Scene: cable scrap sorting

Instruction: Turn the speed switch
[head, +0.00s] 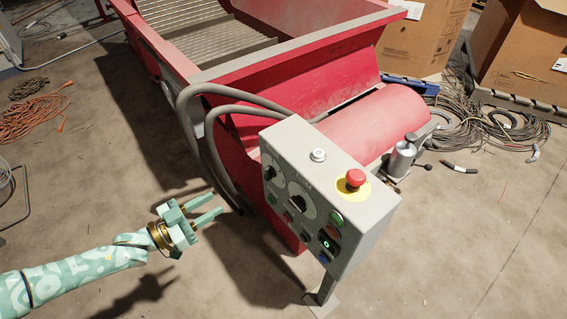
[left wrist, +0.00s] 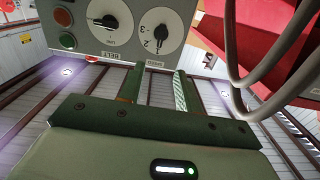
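The speed switch is a black knob on a white round dial with numbers, at the left end of the grey control box's front face (head: 270,172). In the left wrist view the speed switch (left wrist: 160,32) appears upside down at the top, with its label below it. My left gripper (head: 217,203) is to the left of the box and apart from it. Its two fingers point toward the panel and stand apart with nothing between them. In the left wrist view the gripper (left wrist: 156,88) lies below the dial. My right gripper is not in view.
A second dial (head: 300,202) sits beside the speed switch. The box (head: 365,222) also carries several buttons and a red emergency stop (head: 355,178). Thick grey hoses (head: 193,125) hang left of it, before the red machine (head: 300,85). The floor at left is largely free.

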